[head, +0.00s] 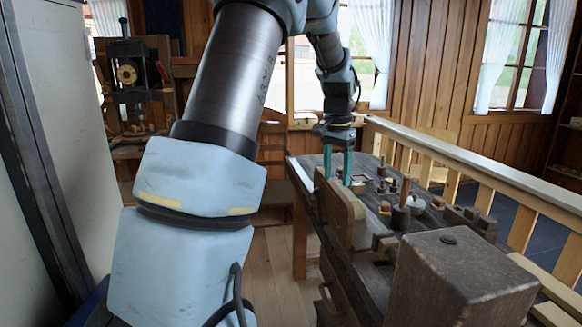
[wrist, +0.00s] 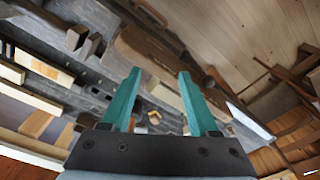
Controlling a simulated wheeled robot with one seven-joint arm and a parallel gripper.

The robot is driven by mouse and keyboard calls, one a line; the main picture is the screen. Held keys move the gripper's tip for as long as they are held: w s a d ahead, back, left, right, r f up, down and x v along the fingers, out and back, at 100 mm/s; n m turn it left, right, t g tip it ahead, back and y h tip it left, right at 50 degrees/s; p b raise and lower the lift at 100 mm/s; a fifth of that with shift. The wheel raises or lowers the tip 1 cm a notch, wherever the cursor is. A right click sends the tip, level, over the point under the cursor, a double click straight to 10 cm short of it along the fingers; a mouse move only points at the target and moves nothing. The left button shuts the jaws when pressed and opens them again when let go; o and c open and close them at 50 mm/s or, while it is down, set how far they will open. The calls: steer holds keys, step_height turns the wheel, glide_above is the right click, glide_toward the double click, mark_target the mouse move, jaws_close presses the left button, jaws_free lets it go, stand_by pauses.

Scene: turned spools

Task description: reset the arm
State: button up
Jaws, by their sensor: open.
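My gripper (head: 338,166) hangs at the end of my arm over the far left part of the dark workbench (head: 372,262). Its two teal fingers point down in the head view and stand apart, with nothing between them. In the wrist view my gripper (wrist: 155,95) also shows open, its fingers spread above the bench top. My arm crosses the left half of the head view and hides part of the room behind it.
A tall wooden board (head: 335,208) stands along the bench's left edge, close to my gripper. Spools and small turned parts (head: 401,217) sit on the bench. A large wooden block (head: 458,275) stands at the near end. A wooden railing (head: 470,170) runs along the right.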

steer(key=s+a+f+n+b, duration=0.2)
steer(key=s+a+f+n, duration=0.2)
steer(key=s+a, duration=0.5)
steer(key=s+a+f+n+t+b, duration=0.1)
steer(key=s+a+f+n+b, duration=0.1)
steer(key=s+a+f+n, duration=0.2)
steer(key=s+a+f, duration=0.3)
steer(key=s+a, duration=0.2)
steer(key=s, duration=0.1)
steer(key=shift+s+a+f, duration=0.15)
steer(key=shift+a+f, duration=0.05)
steer(key=shift+f, duration=0.1)
